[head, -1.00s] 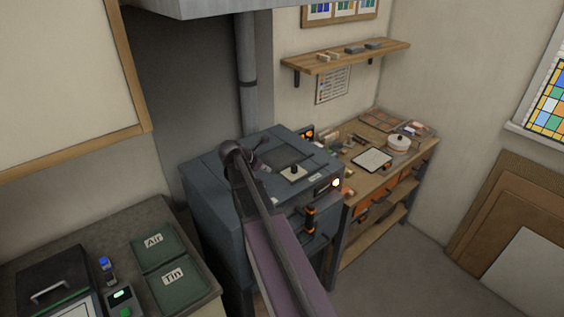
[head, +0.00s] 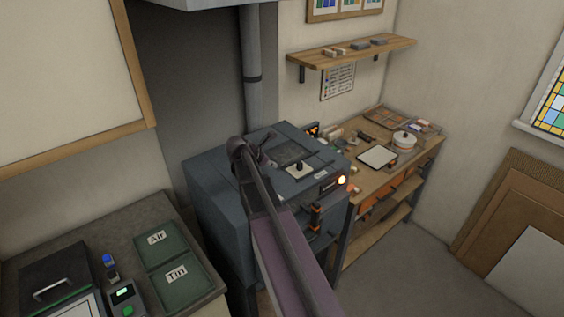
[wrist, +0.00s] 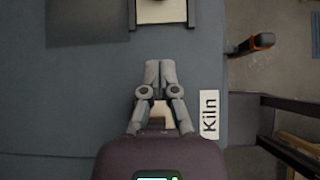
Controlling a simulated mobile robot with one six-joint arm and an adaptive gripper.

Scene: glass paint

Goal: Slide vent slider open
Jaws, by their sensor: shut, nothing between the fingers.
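The kiln (head: 222,190) is a blue-grey box with a flat top; its top also fills much of the wrist view (wrist: 60,110). The vent slider (head: 299,171) is a small pale plate with a dark knob on the kiln top. In the head view my gripper (head: 266,160) is over the kiln top, left of the slider.
A white "Kiln" label (wrist: 210,115) lies right of my fingers. An orange-tipped handle (wrist: 262,41) sticks out past the kiln's edge. A wooden workbench (head: 430,150) with supplies stands behind right. A grey counter (head: 140,212) with green trays is at left. A flue pipe (head: 253,80) rises behind.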

